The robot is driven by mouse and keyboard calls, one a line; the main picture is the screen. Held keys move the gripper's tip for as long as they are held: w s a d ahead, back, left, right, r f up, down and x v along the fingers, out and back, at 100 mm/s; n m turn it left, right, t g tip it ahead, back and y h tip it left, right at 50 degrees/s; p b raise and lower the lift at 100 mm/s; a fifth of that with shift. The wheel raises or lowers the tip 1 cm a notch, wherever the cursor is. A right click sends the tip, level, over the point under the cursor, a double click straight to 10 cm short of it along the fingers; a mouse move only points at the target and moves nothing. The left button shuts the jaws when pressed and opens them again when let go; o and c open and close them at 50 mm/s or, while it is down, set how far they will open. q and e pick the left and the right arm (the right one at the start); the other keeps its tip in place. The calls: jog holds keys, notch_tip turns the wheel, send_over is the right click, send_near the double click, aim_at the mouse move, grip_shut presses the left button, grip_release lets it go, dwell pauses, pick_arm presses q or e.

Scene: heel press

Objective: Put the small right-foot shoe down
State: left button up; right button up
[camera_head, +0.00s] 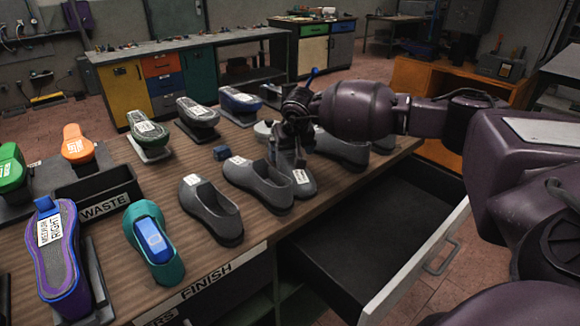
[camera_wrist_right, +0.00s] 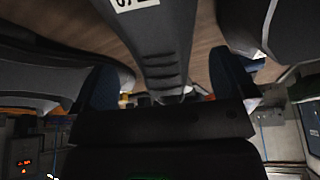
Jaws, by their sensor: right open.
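A grey shoe-shaped piece (camera_head: 303,184) with a white label lies label-side up on the workbench among the grey shoes. It also shows in the right wrist view (camera_wrist_right: 160,50), where its label begins with "S"; the rest is cut off, so I cannot confirm its size or foot. My right gripper (camera_head: 287,146) is over the far end of this piece. Its two dark fingers are apart, one on each side of the piece, with gaps showing in the wrist view. The gripper partly hides that end. My left gripper is not in view.
Grey shoes stand close by at left (camera_head: 210,208) and right (camera_head: 343,150). An open drawer (camera_head: 365,222) juts from the bench front. A "WASTE" bin (camera_head: 98,190), a "FINISH" label (camera_head: 208,283) and a purple labelled form (camera_head: 55,265) are at left.

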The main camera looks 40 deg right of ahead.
aim_at(290, 153)
jog(key=x, duration=0.3)
jog(key=shift+a+f, duration=0.1)
jog(key=shift+f, duration=0.1)
jog(key=shift+r, duration=0.1)
jog(key=c, duration=1.1)
jog(key=shift+r, duration=0.1)
